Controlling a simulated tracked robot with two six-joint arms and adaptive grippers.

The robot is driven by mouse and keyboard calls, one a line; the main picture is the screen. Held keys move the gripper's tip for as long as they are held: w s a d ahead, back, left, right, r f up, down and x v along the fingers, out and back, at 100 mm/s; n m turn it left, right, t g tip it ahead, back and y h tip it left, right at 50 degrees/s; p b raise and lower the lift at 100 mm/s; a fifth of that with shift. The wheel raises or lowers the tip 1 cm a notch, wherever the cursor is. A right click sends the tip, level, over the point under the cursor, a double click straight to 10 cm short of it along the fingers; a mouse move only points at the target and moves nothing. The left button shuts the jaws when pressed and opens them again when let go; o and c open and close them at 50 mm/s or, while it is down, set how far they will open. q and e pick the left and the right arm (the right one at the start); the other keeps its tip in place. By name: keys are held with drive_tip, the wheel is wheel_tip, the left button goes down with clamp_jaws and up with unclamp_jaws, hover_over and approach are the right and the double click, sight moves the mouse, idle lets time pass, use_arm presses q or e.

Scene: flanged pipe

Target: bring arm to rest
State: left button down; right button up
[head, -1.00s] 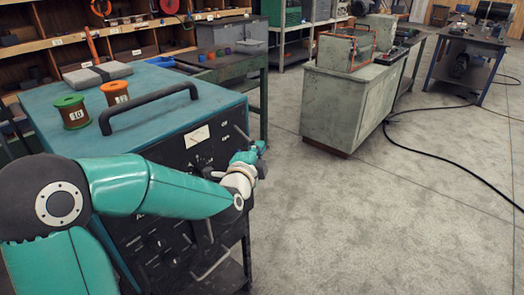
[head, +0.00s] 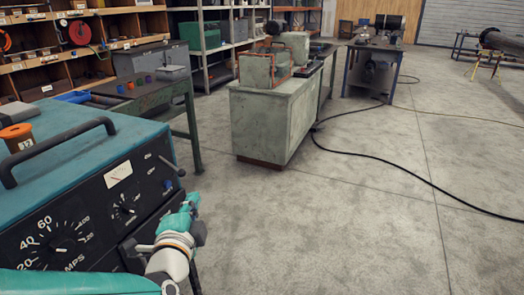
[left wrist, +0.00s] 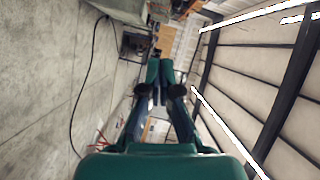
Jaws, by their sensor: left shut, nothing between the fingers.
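My left arm comes in at the lower left of the head view, teal with a pale wrist. Its left gripper (head: 192,207) is in front of the right end of the dark panel of a teal-topped welding machine (head: 75,225). I cannot tell from the head view how near the panel it is. In the left wrist view the left gripper (left wrist: 160,64) has its two fingers close together with nothing held between them. It points at open space, with the floor to the left and the roof to the right. My right gripper is in neither view.
A green workbench (head: 160,100) stands behind. A grey cabinet (head: 270,120) stands mid-floor, with a black cable (head: 400,175) to its right. A dark pipe (head: 502,42) lies far right.

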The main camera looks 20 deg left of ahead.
use_arm(q)
drive_tip(key=s+d+f+g+h+p, duration=0.1)
drive_tip(key=d+f+g+h+p, duration=0.25)
drive_tip(key=f, duration=1.05)
drive_tip(key=d+f+g+h+p, duration=0.2)
drive_tip(key=d+f+g, duration=0.25)
drive_tip(key=f, duration=0.95)
drive_tip(key=s+d+f+n+g+h, duration=0.2)
drive_tip(key=s+d+f+n+g, duration=0.1)
drive_tip(key=s+d+f+n, duration=0.2)
drive_tip(key=s+d+f+n+g+h, duration=0.2)
drive_tip(key=s+d+f+n+g, duration=0.2)
drive_tip(key=s+d+f+n, duration=0.2)
drive_tip(key=s+n, duration=0.2)
drive_tip(key=s, duration=0.2)
drive_tip(key=shift+f+n, duration=0.15)
drive_tip(key=shift+n, duration=0.15)
drive_tip(key=shift+s+h, duration=0.1)
drive_tip(key=shift+h, duration=0.15)
